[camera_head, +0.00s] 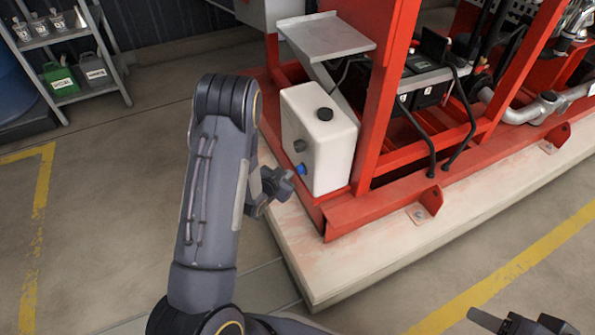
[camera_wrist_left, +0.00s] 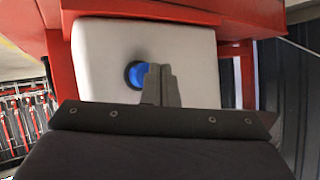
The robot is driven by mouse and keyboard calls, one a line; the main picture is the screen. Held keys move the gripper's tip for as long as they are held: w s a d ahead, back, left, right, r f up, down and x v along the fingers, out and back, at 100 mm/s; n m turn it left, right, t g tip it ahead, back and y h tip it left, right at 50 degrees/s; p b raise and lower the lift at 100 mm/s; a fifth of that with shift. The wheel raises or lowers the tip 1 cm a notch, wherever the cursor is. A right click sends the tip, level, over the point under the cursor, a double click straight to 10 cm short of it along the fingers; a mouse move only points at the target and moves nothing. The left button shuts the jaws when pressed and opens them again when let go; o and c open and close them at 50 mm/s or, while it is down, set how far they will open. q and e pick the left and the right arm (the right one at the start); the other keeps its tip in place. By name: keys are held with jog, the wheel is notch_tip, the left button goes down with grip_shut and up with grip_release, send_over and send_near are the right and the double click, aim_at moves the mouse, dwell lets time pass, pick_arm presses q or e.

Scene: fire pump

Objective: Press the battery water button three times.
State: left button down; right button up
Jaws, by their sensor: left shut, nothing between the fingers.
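A white plastic tank (camera_head: 322,133) stands inside the red pump frame, with a black cap on top and a dark round fitting on its front face. A blue button (camera_head: 301,169) sits low on that face, and it also shows in the left wrist view (camera_wrist_left: 137,74). My left gripper (camera_head: 286,180) is shut and empty, its fingertips close to the blue button. In the left wrist view the fingers (camera_wrist_left: 161,84) cover the button's right edge; I cannot tell whether they touch it. My right gripper (camera_head: 522,323) shows partly at the bottom right; its finger state is unclear.
The red frame (camera_head: 385,100) rises right beside the tank on a pale concrete plinth (camera_head: 330,262). Batteries (camera_head: 428,90) sit behind it. A grey shelf (camera_head: 75,55) with jugs and bottles stands at the upper left. The floor on the left is clear.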

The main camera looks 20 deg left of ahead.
pick_arm(q)
jog(key=shift+s+a, duration=0.1)
jog(key=s+a, duration=0.3)
jog(key=shift+s+b, duration=0.35)
dwell(0.3)
dwell(2.4)
